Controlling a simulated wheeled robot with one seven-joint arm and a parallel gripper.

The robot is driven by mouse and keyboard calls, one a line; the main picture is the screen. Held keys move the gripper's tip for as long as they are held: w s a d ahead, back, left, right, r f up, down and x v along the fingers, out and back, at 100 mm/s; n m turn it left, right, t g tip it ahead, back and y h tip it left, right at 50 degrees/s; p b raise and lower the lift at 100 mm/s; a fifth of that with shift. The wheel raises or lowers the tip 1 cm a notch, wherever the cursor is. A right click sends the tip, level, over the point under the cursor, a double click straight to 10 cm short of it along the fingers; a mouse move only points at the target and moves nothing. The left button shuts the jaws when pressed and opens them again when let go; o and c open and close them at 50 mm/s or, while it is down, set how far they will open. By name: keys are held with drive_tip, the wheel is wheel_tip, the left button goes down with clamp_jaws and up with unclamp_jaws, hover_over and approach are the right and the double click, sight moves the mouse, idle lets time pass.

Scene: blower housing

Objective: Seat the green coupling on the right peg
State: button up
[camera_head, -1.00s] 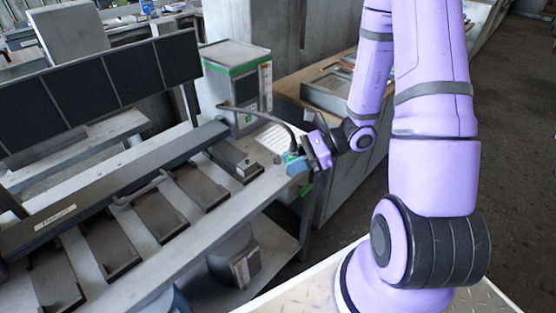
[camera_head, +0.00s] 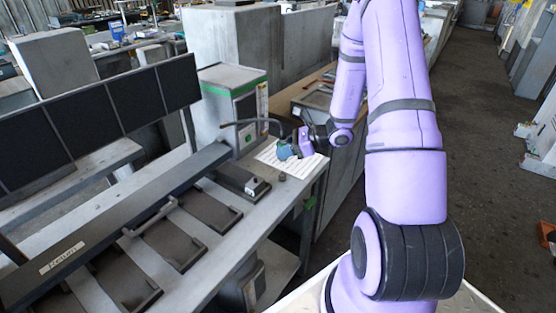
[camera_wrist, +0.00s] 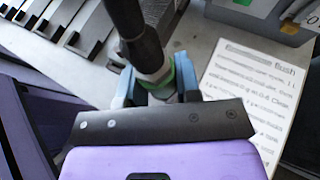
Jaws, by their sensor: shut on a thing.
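My gripper (camera_head: 286,153) hangs above the right end of the workbench, over the white printed sheet. In the wrist view its blue fingers (camera_wrist: 155,88) are closed around the green coupling (camera_wrist: 186,73), which shows as a green band beside a grey collar. A thick black hose (camera_wrist: 139,30) runs up from the coupling. In the head view the fingers mostly hide the coupling. A small dark knob-like peg (camera_head: 282,177) stands on the bench below and in front of my gripper; I cannot tell for sure that it is the right peg.
A grey box with a green band (camera_head: 232,100) stands behind, with the hose leading from it. A dark block (camera_head: 238,181) lies left of the peg. The white sheet (camera_head: 292,166) lies flat under my gripper. Dark trays (camera_head: 170,243) line the bench to the left.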

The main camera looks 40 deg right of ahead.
sight(283, 159)
drive_tip(key=shift+w+f, duration=0.1)
drive_tip(key=shift+f, duration=2.1)
drive_tip(key=shift+f, duration=1.4)
drive_tip(key=o, duration=1.1)
drive_tip(key=v, duration=1)
drive_tip(key=shift+s+d, duration=0.25)
drive_tip(key=shift+s, duration=0.1)
drive_tip(key=shift+r, duration=0.1)
